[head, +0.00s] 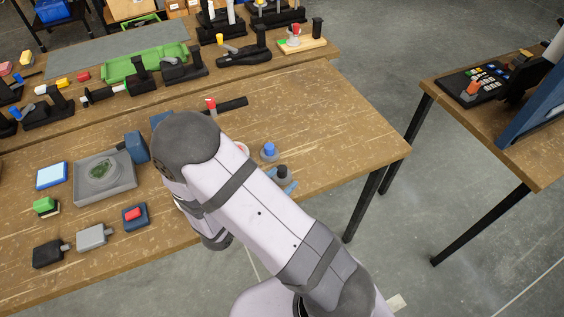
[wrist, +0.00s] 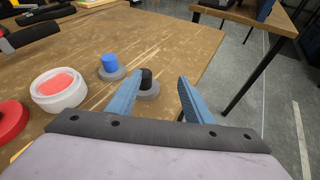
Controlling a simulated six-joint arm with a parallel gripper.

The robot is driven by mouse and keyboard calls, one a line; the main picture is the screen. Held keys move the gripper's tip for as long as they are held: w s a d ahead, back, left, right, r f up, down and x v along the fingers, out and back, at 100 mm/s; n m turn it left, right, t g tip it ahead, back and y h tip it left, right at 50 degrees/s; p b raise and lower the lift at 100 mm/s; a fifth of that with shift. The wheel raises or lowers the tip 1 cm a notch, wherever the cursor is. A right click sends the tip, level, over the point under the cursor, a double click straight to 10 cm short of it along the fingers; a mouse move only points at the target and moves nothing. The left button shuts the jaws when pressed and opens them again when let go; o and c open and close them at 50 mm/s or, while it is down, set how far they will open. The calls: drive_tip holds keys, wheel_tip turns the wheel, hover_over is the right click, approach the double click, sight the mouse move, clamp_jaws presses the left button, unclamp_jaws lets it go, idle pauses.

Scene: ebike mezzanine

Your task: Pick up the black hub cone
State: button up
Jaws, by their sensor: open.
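The black hub cone (wrist: 147,80) stands upright on its grey round base on the wooden table. In the wrist view it shows between the blue fingers of my gripper (wrist: 162,77), nearer the left finger, which overlaps the edge of its base. The gripper is open and holds nothing. In the head view the black cone (head: 283,171) is just right of my arm, with blue finger parts beside it. I cannot tell whether a finger touches it.
A blue hub cone (wrist: 109,64) stands close by, left of and behind the black one. A white round dish with a red inside (wrist: 60,90) and a red ring (wrist: 11,121) lie further left. The table (head: 345,140) is clear to the right, up to its edge.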

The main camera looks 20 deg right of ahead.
sight(279, 173)
drive_tip(key=shift+w+a+f+n+t+y, duration=0.2)
drive_tip(key=shift+w+a+n, duration=0.25)
drive_tip(key=shift+a+n, duration=0.15)
drive_tip(key=shift+w+a+f+n+t+y, duration=0.2)
drive_tip(key=shift+w+a+n, duration=0.25)
drive_tip(key=shift+a, duration=0.2)
drive_tip(key=shift+p+x, duration=0.35)
drive_tip(key=shift+x, duration=0.75)
drive_tip(key=shift+d+p, duration=0.4)
drive_tip(key=shift+d, duration=0.05)
drive_tip(key=p+x, duration=0.2)
drive_tip(key=x, duration=0.1)
drive_tip(key=shift+w+d+f, duration=0.2)
drive_tip(key=shift+w+d, duration=0.05)
drive_tip(key=shift+d, duration=0.05)
drive_tip(key=shift+w+d+f, duration=0.15)
drive_tip(key=shift+w+f, duration=0.05)
clamp_jaws()
